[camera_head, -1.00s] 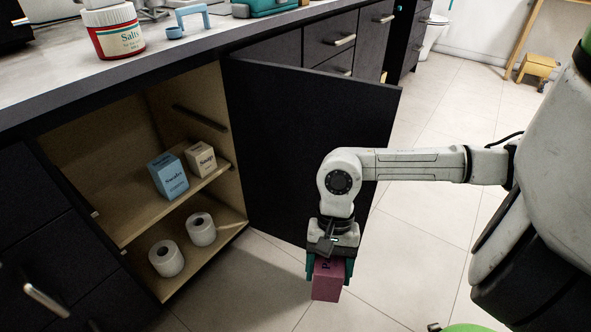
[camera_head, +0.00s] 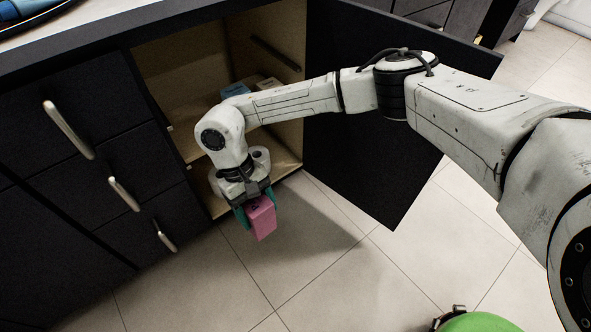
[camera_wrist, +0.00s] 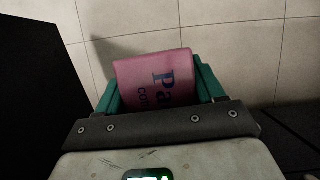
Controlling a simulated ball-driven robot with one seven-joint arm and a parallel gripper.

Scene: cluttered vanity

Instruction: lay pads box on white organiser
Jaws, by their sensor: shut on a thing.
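The pink pads box (camera_head: 262,218) is held between the green fingers of my gripper (camera_head: 254,212), in front of the open cabinet and above the tiled floor. I cannot make out a white organiser in these views. A piece of a blue tray-like thing (camera_head: 30,12) shows on the counter at the top left; I cannot tell what it is.
The cabinet door (camera_head: 370,120) stands open to the right of my gripper. Drawers with metal handles (camera_head: 68,130) are at the left. A blue box (camera_head: 235,90) is on the cabinet shelf, partly behind my arm. The tiled floor (camera_head: 330,270) is clear, apart from a green round thing (camera_head: 480,322).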

